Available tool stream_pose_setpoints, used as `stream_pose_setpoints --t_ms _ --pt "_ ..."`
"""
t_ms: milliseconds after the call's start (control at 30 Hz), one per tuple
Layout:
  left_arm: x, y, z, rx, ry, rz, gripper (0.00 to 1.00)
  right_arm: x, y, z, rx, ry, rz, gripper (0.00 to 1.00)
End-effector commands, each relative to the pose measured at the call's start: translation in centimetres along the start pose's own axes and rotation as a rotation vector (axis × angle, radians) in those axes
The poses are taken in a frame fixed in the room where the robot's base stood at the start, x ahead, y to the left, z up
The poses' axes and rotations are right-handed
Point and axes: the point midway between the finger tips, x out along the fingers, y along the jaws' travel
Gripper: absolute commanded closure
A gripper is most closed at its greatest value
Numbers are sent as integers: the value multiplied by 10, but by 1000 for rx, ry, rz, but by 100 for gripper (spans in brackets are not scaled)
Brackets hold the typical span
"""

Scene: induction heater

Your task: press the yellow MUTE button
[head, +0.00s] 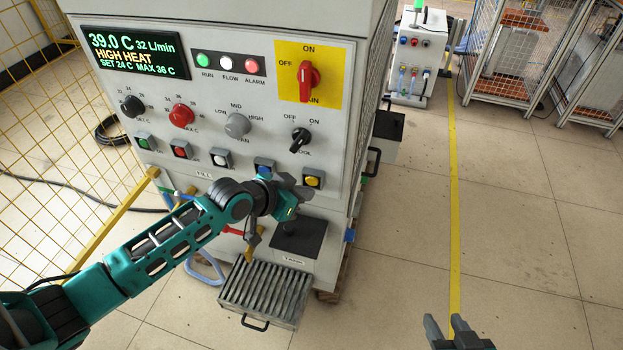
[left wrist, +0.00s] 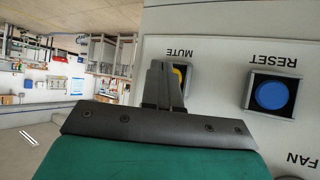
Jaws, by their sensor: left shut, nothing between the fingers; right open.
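The yellow MUTE button (head: 312,181) sits in a dark square frame at the lower right of the heater's front panel. My left gripper (head: 301,192) is shut and empty, with its tips close beside the button's lower left. In the left wrist view the shut fingers (left wrist: 163,82) cover much of the MUTE button (left wrist: 180,71), leaving a yellow sliver beside them. I cannot tell whether the tips touch it. My right gripper (head: 446,325) is open and empty at the bottom of the head view, away from the panel.
The blue RESET button (head: 264,165) is just left of MUTE and also shows in the left wrist view (left wrist: 271,95). The black COOL knob (head: 300,140) is above. A slatted metal tray (head: 268,290) juts out below. Open floor lies to the right.

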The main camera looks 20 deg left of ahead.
Motion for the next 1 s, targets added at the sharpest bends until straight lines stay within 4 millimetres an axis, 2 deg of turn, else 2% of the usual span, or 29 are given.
stream_pose_setpoints --t_ms 167,600,1000 --pt "-1 1 1 0 -2 0 100 -1 -1 -2 3 0 0 57" --pt "-31 21 20 0 -3 0 100 -20 -1 -30 4 0 0 57" --pt "-35 25 26 0 -1 0 100 -21 -1 -31 4 0 0 57"
